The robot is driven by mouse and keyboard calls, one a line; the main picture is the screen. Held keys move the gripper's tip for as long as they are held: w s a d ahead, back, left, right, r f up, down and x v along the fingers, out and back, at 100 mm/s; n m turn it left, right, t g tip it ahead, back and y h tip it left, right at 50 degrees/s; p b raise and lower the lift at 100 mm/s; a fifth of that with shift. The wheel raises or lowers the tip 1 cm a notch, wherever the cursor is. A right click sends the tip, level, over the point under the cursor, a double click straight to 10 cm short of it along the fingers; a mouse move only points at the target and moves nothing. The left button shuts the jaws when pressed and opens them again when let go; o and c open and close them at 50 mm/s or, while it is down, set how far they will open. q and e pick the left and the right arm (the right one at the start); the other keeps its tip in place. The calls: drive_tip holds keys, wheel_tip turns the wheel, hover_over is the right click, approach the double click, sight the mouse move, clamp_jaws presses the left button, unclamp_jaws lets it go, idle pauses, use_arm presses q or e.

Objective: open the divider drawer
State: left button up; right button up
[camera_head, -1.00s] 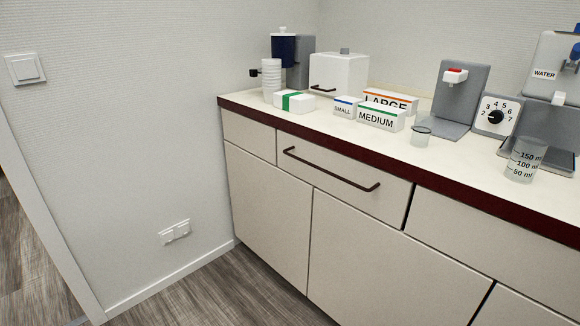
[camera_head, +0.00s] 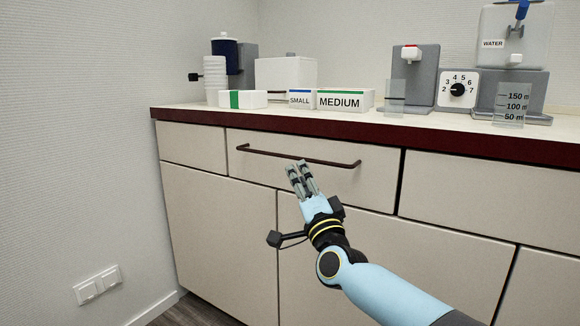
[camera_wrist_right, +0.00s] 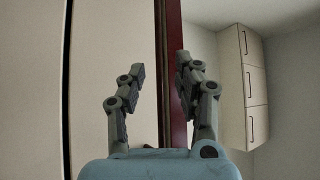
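A wide cream drawer (camera_head: 240,168) with a long dark bar handle (camera_head: 260,153) is set below the counter top in the head view. Its front looks flush with its neighbours, so it appears shut. Nothing marks it as the divider drawer. My right gripper (camera_head: 299,165) is just below the handle, around its middle, and points up toward it. In the right wrist view, my right gripper (camera_wrist_right: 160,75) has its fingers apart with nothing held between them. Whether the fingers touch the handle cannot be told. My left gripper is not in view.
The counter's dark red edge (camera_head: 450,138) runs above the drawer. On it stand a green-banded box (camera_head: 252,99), SMALL and MEDIUM (camera_head: 345,100) boxes, a clear beaker (camera_head: 510,106) and dispensers. Plain cabinet fronts (camera_head: 215,235) lie below. A wall (camera_head: 70,170) is at left.

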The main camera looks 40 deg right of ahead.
sight(290, 158)
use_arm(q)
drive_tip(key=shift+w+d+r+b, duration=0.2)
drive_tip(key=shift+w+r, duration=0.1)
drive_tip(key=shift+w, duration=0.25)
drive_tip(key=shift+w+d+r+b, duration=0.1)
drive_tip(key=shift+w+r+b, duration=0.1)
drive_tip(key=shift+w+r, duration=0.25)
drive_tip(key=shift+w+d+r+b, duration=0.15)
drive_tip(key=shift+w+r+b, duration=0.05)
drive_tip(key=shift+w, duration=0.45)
use_arm(e)
drive_tip(key=shift+x, duration=3.95)
drive_tip(key=shift+f, duration=0.1)
clamp_jaws()
drive_tip(key=shift+f, duration=0.1)
